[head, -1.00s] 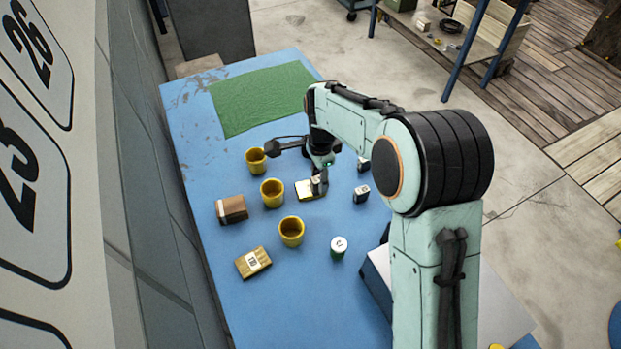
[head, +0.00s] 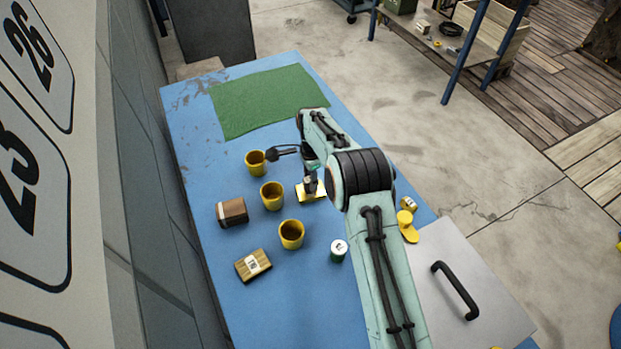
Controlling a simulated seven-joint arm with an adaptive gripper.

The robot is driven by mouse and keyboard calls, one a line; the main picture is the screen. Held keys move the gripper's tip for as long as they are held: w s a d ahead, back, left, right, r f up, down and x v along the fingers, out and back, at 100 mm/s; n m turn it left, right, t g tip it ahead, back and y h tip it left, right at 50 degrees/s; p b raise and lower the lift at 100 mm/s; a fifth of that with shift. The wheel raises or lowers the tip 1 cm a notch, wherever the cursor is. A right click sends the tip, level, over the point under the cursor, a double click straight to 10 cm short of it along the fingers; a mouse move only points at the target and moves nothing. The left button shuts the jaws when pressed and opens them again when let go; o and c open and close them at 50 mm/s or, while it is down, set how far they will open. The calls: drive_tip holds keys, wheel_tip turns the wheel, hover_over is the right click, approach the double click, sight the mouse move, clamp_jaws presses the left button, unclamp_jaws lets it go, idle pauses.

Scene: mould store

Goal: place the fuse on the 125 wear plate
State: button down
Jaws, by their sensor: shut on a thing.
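My gripper (head: 310,181) points down over a yellow plate (head: 318,195) near the middle of the blue table. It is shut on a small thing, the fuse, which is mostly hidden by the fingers. I cannot tell whether the fuse touches the plate. Any number on this plate is too small or covered. Another plate-like block (head: 246,267), yellow-brown with a pale label, lies at the front left; its number cannot be read. A brown block (head: 231,212) lies further back on the left.
Yellow cups (head: 292,234) stand left of and in front of my gripper, with another cup (head: 272,195) close by. A green can with a white top (head: 338,250) stands in front. A green mat (head: 270,98) covers the far end. A grey lid with a black handle (head: 480,290) is at right.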

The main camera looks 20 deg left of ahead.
drive_tip(key=shift+f, duration=0.15)
drive_tip(key=c, duration=1)
unclamp_jaws()
wheel_tip(320, 180, up, 12)
drive_tip(key=s+d+r+n, duration=0.2)
drive_tip(key=s+d+r, duration=0.2)
drive_tip(key=d+r, duration=0.45)
drive_tip(key=s+d+r+n, duration=0.3)
drive_tip(key=s+d+r, duration=0.1)
drive_tip(key=s+d, duration=0.45)
drive_tip(key=s+d+f+n, duration=0.1)
drive_tip(key=s+d, duration=0.1)
drive_tip(key=s, duration=0.4)
drive_tip(key=s+d+f+n, duration=0.1)
drive_tip(key=s+d+n, duration=0.1)
drive_tip(key=s, duration=0.4)
drive_tip(key=s+d+f+n, duration=0.1)
drive_tip(key=s+d+n, duration=0.1)
drive_tip(key=s+d, duration=0.2)
drive_tip(key=shift+s+f+y, duration=0.1)
drive_tip(key=shift+s+y, duration=0.3)
drive_tip(key=shift+s, duration=1.15)
